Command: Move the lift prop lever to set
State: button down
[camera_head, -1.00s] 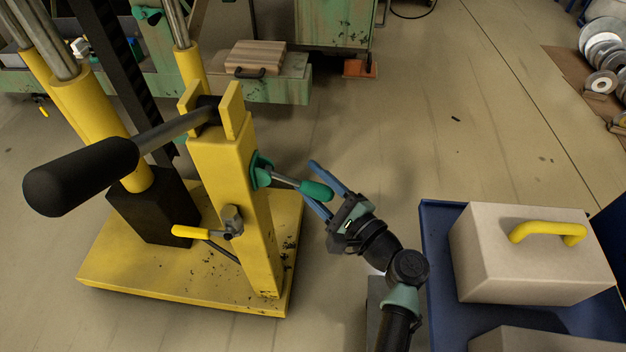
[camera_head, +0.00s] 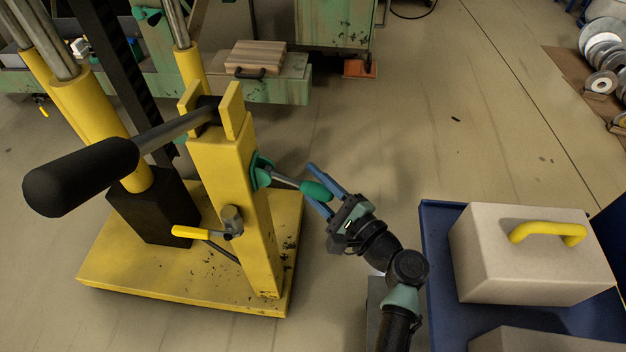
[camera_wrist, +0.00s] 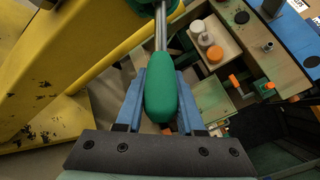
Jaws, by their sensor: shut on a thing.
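The lever with a green grip (camera_head: 316,190) sticks out to the right from a green pivot mount on the side of the yellow post (camera_head: 232,195). It slopes slightly down toward its free end. My gripper (camera_head: 309,180) reaches it from the right, its blue fingers on either side of the grip. In the wrist view the green grip (camera_wrist: 170,95) lies lengthwise between the two blue fingers, and its grey rod runs up to the mount. My gripper is shut on the grip. No set mark is readable.
A smaller yellow-tipped lever (camera_head: 188,232) sits lower on the post. A large black handle (camera_head: 80,178) projects left from its top. A blue cart (camera_head: 436,260) with a beige, yellow-handled box (camera_head: 520,262) stands close right of my arm. Open floor lies behind.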

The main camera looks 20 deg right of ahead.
jog(key=shift+d+r, duration=0.1)
jog(key=shift+r, duration=0.05)
dwell(0.5)
notch_tip(320, 180, up, 8)
jog(key=n+g+h+p, duration=0.4)
jog(key=n+g+p, duration=0.1)
jog(key=p, duration=1.7)
jog(key=shift+d+h, duration=0.35)
jog(key=shift+h, duration=0.05)
jog(key=shift+n, duration=0.3)
jog(key=c, duration=0.6)
grip_release()
jog(key=shift+o, duration=0.3)
jog(key=shift+s+f+g, duration=0.1)
jog(key=shift+f+g, duration=0.1)
jog(key=shift+g, duration=0.1)
